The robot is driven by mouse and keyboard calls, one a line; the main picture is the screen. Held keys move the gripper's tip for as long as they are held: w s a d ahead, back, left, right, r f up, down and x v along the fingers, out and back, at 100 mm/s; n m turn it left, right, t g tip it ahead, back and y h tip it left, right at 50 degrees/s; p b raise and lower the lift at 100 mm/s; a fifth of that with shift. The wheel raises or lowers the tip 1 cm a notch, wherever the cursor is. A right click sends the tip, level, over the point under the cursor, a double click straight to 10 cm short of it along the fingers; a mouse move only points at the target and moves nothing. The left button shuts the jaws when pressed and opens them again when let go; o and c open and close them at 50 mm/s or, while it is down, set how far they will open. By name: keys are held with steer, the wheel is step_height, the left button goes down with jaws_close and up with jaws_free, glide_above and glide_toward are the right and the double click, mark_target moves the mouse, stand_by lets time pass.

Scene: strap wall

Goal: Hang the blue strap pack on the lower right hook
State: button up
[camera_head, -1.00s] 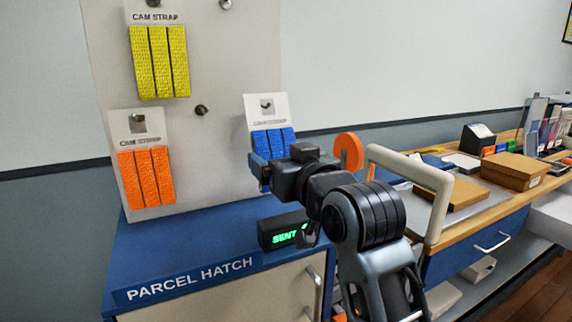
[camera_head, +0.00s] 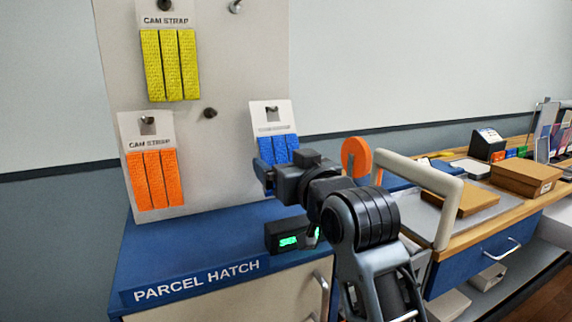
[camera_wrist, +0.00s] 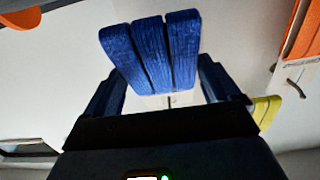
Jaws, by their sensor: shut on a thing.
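The blue strap pack (camera_head: 278,149) has a white card top with a hole and blue straps below. It hangs upright in my gripper (camera_head: 263,176), which is shut on its lower part. In the wrist view the blue straps (camera_wrist: 152,50) stand between the two fingers (camera_wrist: 165,90). The lower right hook (camera_head: 210,112) is a bare dark peg on the grey panel (camera_head: 225,160). The pack is to the right of this hook, apart from it, near the panel's right edge. I cannot tell what the dark patch in the card's hole is.
A yellow strap pack (camera_head: 170,65) hangs upper left and an orange pack (camera_head: 152,180) lower left. An upper right hook (camera_head: 235,6) is bare. Below are the blue parcel hatch top (camera_head: 180,240) and a small display box (camera_head: 287,237). A cluttered bench (camera_head: 490,205) stands right.

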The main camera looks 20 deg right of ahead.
steer(key=o, duration=0.8)
